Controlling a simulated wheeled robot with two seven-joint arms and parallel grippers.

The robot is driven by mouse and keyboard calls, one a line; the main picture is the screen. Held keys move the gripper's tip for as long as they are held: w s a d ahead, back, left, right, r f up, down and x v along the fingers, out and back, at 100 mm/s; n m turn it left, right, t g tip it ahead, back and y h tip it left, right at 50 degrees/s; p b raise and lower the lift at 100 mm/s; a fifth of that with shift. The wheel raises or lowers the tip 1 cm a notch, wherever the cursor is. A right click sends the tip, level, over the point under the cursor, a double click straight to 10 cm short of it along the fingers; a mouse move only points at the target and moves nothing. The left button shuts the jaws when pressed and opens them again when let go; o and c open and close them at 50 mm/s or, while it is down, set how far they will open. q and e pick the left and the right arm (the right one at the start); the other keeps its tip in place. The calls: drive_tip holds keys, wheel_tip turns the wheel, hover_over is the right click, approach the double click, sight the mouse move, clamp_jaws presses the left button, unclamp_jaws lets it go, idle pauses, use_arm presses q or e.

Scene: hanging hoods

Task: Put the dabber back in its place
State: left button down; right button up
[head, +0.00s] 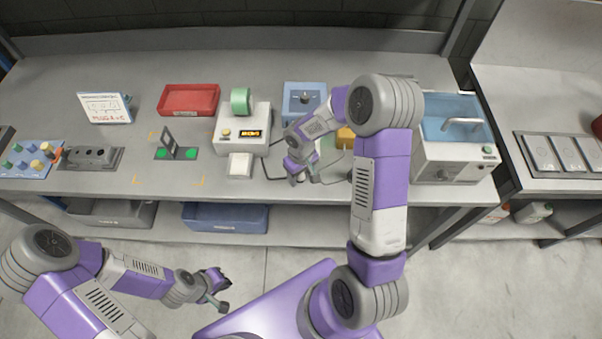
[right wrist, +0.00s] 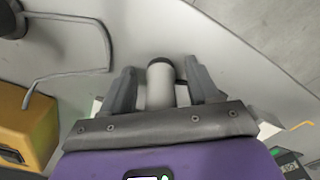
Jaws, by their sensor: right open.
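A pale grey cylinder with a dark rim at its far end (right wrist: 160,84) shows between the fingers of my right gripper (right wrist: 163,88) in the right wrist view. It looks like the dabber, but I cannot be sure. The two fingers stand apart on either side of it, with a gap at least on the right. In the head view my right gripper (head: 298,179) is low over the bench's front part, and the cylinder cannot be made out there. My left gripper (head: 222,292) is open and empty, in front of the bench. The dabber's place cannot be made out.
A device with a green roll (head: 241,101) stands left of my right gripper, with a white block (head: 240,165) before it. A yellow box (right wrist: 28,125) and a thin wire frame (right wrist: 70,74) lie close by. A blue-topped bath (head: 455,120) stands right.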

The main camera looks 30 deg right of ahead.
drive_tip(key=shift+r, duration=0.1)
drive_tip(key=shift+r+p, duration=0.2)
drive_tip(key=shift+p, duration=0.1)
wheel_tip(320, 180, up, 12)
drive_tip(key=shift+f+p, duration=0.1)
drive_tip(key=shift+p, duration=0.65)
